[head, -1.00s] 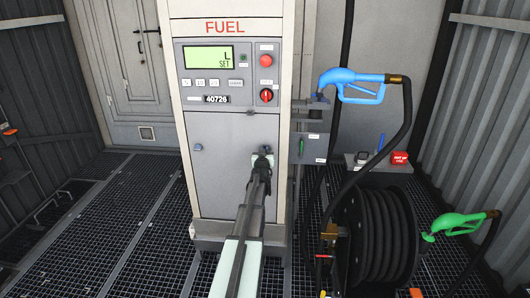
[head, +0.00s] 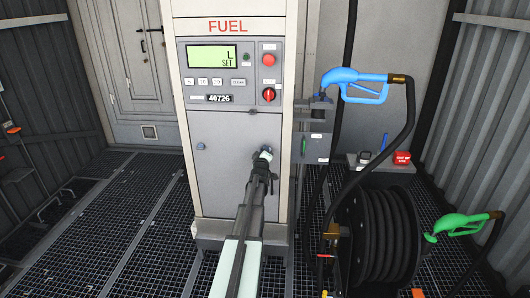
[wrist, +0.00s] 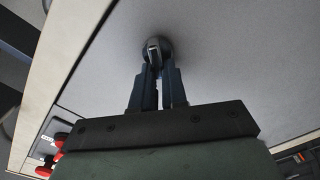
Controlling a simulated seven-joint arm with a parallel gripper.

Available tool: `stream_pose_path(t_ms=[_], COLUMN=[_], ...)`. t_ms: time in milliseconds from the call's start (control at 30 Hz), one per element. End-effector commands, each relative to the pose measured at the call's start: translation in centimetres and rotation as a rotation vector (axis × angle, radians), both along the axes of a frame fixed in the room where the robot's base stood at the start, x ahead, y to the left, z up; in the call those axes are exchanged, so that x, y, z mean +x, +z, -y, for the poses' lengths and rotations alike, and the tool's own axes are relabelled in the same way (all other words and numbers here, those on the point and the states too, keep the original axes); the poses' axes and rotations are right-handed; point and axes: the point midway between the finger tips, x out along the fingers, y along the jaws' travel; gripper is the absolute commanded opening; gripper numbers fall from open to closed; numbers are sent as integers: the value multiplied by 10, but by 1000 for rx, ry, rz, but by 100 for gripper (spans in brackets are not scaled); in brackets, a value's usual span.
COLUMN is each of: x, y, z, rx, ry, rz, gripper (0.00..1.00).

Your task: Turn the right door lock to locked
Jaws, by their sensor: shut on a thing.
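The fuel pump cabinet (head: 222,160) stands in the middle of the head view, with a grey lower door. The left door lock (head: 200,146) is a small blue-grey knob on that door. My gripper (head: 263,157) is at the right door lock, on the right side of the same door, and hides most of it in the head view. In the wrist view the right door lock (wrist: 157,47) is a dark round knob with a light bar across it, between the tips of my gripper (wrist: 158,66). The fingers are shut on it. I cannot read any lock marking.
Above the door is a control panel with a display (head: 210,57), a red button (head: 269,59) and a red-black rotary switch (head: 269,94). A blue nozzle (head: 355,84), a hose reel (head: 378,243) and a green nozzle (head: 460,225) stand right of the cabinet. The grated floor at left is clear.

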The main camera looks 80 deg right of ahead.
Motion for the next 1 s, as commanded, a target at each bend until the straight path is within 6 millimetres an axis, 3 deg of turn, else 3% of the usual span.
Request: stream_pose_path(t_ms=[500,1000], x=[4,4], y=[-7,-10], z=[0,0], rx=[-2,-2], ry=[0,0], rz=[-442,-622], gripper=[0,0])
